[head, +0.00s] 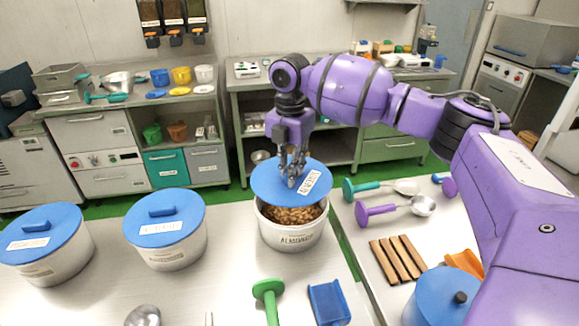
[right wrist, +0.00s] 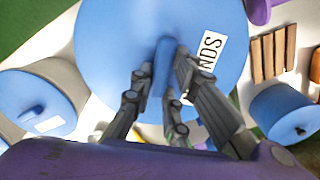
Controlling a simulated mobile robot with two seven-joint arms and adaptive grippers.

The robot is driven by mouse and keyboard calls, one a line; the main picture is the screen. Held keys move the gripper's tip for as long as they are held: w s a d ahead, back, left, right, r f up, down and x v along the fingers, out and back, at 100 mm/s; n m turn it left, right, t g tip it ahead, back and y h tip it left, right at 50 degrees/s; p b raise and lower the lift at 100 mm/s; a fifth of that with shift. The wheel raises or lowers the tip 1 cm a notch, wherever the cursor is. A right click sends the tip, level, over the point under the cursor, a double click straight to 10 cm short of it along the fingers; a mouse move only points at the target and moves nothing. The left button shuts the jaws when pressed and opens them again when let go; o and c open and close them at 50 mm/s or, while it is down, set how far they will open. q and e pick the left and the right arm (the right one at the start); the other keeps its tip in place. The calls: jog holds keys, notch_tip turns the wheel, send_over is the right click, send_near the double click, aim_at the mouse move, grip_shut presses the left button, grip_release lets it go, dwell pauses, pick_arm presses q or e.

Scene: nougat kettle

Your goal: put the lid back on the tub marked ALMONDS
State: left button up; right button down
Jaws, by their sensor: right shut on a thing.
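The ALMONDS tub (head: 290,238) is a white round tub of brown nuts, upright on the near steel table. Its blue round lid (head: 264,184) is above it, toward the far side, with nuts showing below the lid's near edge. Whether the lid touches the rim I cannot tell. My right gripper (head: 291,180) is shut on the lid's bar handle. In the right wrist view the gripper's fingers (right wrist: 165,75) close on the handle and the lid (right wrist: 110,55) shows a label ending in NDS. The tub is hidden there. My left gripper is not in view.
Two lidded tubs (head: 45,262) (head: 175,250) stand to the left. A green-handled tool (head: 268,291) and blue scoop (head: 329,303) lie in front. The right table holds scoops (head: 400,208), brown bars (head: 397,258) and a blue pot (head: 435,300).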

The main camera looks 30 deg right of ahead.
notch_tip(320, 180, down, 5)
jog(key=shift+r+b, duration=0.2)
jog(key=shift+b, duration=0.55)
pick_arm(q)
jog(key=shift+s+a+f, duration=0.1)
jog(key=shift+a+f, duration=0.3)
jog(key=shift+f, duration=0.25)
pick_arm(e)
jog(key=shift+f, duration=0.65)
pick_arm(q)
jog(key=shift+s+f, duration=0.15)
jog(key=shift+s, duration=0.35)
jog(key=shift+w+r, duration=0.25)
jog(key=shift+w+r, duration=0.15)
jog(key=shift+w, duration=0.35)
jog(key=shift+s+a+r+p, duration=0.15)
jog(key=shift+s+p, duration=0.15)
jog(key=shift+p, duration=0.1)
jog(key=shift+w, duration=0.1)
